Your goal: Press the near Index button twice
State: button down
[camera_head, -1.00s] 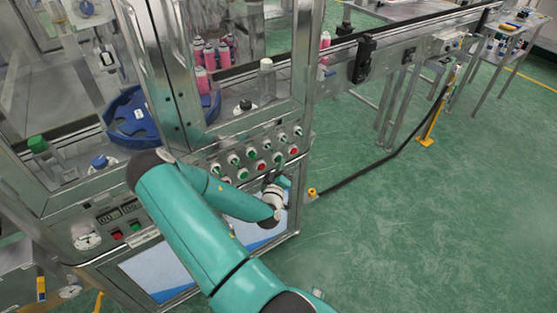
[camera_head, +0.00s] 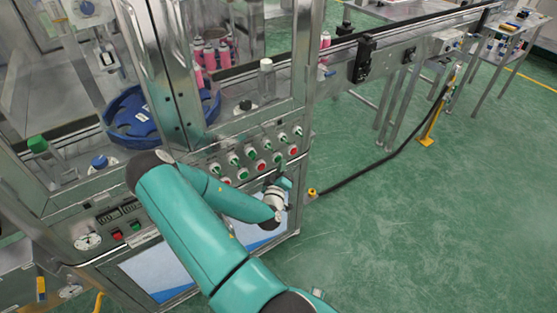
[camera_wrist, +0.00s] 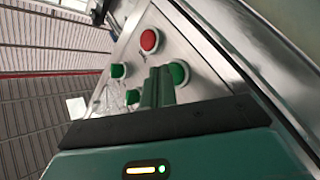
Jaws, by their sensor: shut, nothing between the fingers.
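The button panel (camera_head: 252,158) is on the machine's front, with rows of green and red buttons. Its labels are too small to read, so I cannot tell which button is the near Index one. My gripper (camera_head: 285,183) is in front of the panel's lower right part. In the wrist view my gripper's fingers (camera_wrist: 159,72) are shut and empty. Their tips are beside a green button (camera_wrist: 179,73), which they partly overlap; I cannot tell whether they touch it. A red button (camera_wrist: 149,40) and two more green buttons (camera_wrist: 118,71) (camera_wrist: 132,97) are nearby.
A blue guide plate (camera_head: 130,118) and pink cans (camera_head: 208,55) are inside the machine behind its metal frame. A conveyor (camera_head: 400,45) runs to the upper right. A yellow floor post (camera_head: 432,125) and a black cable (camera_head: 385,160) are on the right. The green floor there is mostly clear.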

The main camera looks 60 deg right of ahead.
jog(key=shift+s+a, duration=0.1)
jog(key=shift+s, duration=0.15)
jog(key=shift+s+a, duration=0.4)
jog(key=shift+s, duration=0.35)
jog(key=shift+s+a, duration=0.35)
jog(key=shift+s, duration=0.35)
jog(key=shift+s+a, duration=0.4)
jog(key=shift+s, duration=0.35)
jog(key=shift+a, duration=0.1)
